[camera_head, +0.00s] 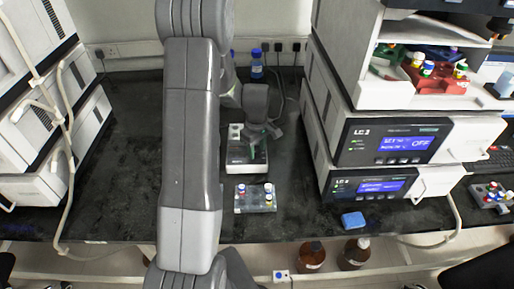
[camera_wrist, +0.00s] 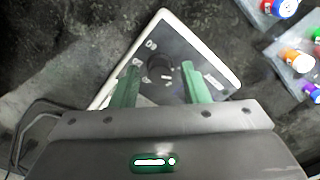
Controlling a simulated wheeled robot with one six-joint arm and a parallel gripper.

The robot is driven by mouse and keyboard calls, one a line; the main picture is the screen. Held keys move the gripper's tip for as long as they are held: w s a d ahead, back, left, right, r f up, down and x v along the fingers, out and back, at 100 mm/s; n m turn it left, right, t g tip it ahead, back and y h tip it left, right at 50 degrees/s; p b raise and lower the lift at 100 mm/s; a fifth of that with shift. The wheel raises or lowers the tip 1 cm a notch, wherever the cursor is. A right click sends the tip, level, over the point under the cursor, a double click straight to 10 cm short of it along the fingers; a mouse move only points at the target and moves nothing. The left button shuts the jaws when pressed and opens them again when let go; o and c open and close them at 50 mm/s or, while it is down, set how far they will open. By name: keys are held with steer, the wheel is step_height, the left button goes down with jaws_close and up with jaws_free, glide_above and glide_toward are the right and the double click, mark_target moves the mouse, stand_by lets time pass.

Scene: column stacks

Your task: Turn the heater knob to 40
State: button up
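The heater (camera_head: 246,166) is a small white box with a dark front panel on the black bench, partly covered by my gripper in the head view. In the wrist view the heater (camera_wrist: 222,68) lies tilted, with its round black knob (camera_wrist: 160,66) and pale dial marks around it. In the head view my gripper (camera_head: 256,134) is above the heater.
A clear rack (camera_head: 255,198) with several capped vials stands in front of the heater, and vials also show at the right of the wrist view (camera_wrist: 292,56). White instruments (camera_head: 388,140) stand at the right, with a blue block (camera_head: 353,220) before them. A blue-capped bottle (camera_head: 257,65) stands behind.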

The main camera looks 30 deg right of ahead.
jaws_close()
steer(key=shift+m, duration=0.3)
steer(key=m+b, duration=0.2)
steer(key=m, duration=0.2)
steer(key=shift+m, duration=0.4)
steer(key=m+b, duration=0.1)
steer(key=m, duration=0.4)
steer(key=shift+b, duration=0.3)
steer(key=m+b, duration=0.1)
steer(key=m, duration=0.5)
steer(key=shift+m, duration=0.3)
steer(key=m, duration=0.6)
steer(key=shift+m+b, duration=0.3)
steer(key=shift+b, duration=0.05)
